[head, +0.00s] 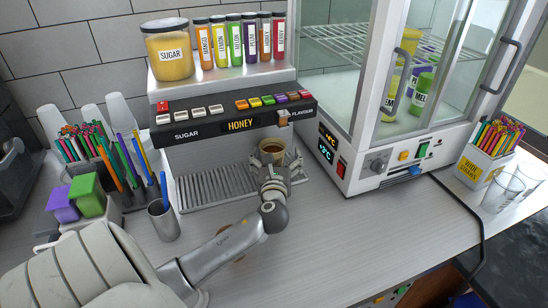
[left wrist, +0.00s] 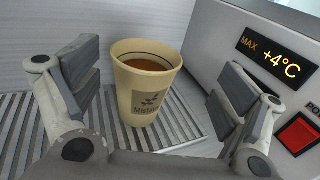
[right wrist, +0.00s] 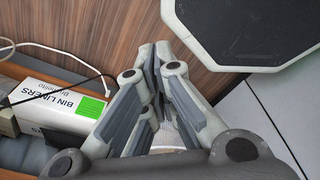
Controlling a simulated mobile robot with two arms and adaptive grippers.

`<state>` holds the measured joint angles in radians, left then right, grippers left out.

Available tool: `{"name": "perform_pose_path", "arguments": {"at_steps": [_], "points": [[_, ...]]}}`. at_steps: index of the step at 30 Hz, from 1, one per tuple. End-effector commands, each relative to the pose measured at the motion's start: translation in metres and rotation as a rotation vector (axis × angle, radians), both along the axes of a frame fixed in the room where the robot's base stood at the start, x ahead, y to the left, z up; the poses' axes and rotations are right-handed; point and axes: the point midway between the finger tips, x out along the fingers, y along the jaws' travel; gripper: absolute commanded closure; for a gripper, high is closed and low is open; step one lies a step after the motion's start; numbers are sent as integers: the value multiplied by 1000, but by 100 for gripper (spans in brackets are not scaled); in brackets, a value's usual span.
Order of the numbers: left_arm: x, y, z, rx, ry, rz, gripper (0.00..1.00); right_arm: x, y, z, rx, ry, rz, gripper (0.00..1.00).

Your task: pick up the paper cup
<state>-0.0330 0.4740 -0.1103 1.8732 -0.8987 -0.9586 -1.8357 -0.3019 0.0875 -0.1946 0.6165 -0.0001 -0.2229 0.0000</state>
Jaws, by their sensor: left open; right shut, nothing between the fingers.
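The paper cup (left wrist: 147,88) is tan with a printed label and holds a brown drink. It stands upright on the slatted metal drip tray (head: 212,188) under the dispenser. In the head view the cup (head: 271,149) shows beyond my left gripper (head: 277,170). In the left wrist view my left gripper (left wrist: 158,95) is open, with one finger on each side of the cup; I see gaps between the fingers and the cup. My right gripper (right wrist: 155,75) is shut and empty, away from the counter top near a wood panel.
The honey dispenser (head: 236,121) overhangs the tray. A glass cabinet (head: 350,80) stands close on the right.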

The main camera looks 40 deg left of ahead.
Motion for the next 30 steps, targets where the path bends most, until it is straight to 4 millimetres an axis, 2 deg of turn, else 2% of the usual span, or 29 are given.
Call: {"name": "perform_pose_path", "arguments": {"at_steps": [2, 5, 8, 12, 14, 18, 24, 26, 30], "points": [[2, 4, 1, 1, 1, 3, 7, -12, -14, 1, -17, 19, 0, 100], [7, 12, 1, 2, 1, 5, 7, -18, -17, 6, -21, 26, 1, 100], [15, 22, 0, 3, 1, 5, 7, -13, -5, 11, -6, 19, -1, 100], [27, 33, -2, 2, 0, 3, 7, 5, 17, 16, 22, -12, 1, 100], [31, 37, -3, 2, 0, 3, 7, 13, 22, 17, 28, -23, 2, 100], [35, 40, -4, 1, 1, 2, 7, 17, 20, 18, 26, -30, 4, 100], [35, 40, -4, 0, 0, 2, 7, 8, 7, 17, 9, -14, 6, 100], [35, 40, -4, 1, 1, 2, 12, 5, 5, 17, 6, -9, 5, 100], [35, 40, -4, 1, 1, 2, 30, -1, 3, 16, 4, 0, 3, 100]]}}
